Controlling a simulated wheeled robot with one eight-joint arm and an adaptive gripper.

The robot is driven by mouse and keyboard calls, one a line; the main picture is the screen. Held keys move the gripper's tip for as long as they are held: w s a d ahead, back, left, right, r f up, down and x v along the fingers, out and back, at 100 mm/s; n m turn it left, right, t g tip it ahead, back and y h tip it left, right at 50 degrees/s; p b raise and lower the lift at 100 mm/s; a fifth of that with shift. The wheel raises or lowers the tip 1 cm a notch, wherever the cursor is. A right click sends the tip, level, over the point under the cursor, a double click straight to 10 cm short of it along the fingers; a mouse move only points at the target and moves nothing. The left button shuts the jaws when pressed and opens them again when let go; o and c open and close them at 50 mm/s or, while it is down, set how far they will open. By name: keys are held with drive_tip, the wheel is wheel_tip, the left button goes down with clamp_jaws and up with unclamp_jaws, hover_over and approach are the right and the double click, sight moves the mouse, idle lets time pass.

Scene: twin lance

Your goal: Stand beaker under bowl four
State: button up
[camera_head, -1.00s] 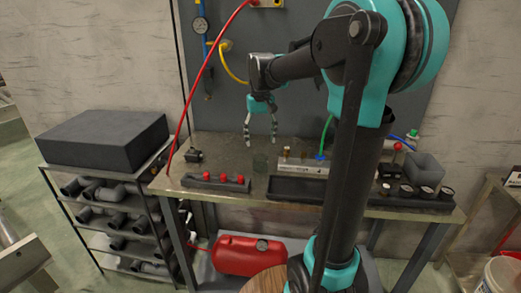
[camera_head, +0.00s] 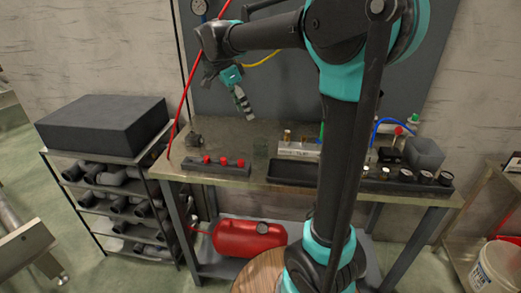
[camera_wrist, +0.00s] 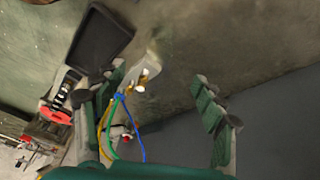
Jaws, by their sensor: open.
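A faint, see-through greenish vessel (camera_head: 261,149), which looks like the beaker, stands on the bench between the red-topped rack and the metal block. My gripper (camera_head: 247,110) hangs above the bench, up and slightly left of this vessel, tilted and clear of it. In the wrist view my gripper (camera_wrist: 160,105) is open, its two fingers wide apart with nothing held between them. I cannot tell which thing is bowl four. The beaker is not recognisable in the wrist view.
The workbench (camera_head: 235,131) bears a rack with red knobs (camera_head: 223,162), a metal block (camera_head: 298,149), a dark tray (camera_head: 288,172), several round gauges (camera_head: 405,175) and a grey box (camera_head: 425,153). A red hose (camera_head: 188,88) rises at the left. My arm hides part of the bench.

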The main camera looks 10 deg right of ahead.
drive_tip(key=m, duration=0.2)
approach(260, 148)
drive_tip(key=shift+h, duration=0.3)
drive_tip(key=w+d+f, duration=0.1)
drive_tip(key=f, duration=0.2)
drive_tip(key=w+d+f, duration=0.1)
drive_tip(key=f, duration=0.2)
drive_tip(key=w+d+f, duration=0.1)
drive_tip(key=d+f, duration=0.1)
drive_tip(key=f, duration=0.1)
drive_tip(key=shift+f, duration=0.4)
drive_tip(key=c, duration=1.2)
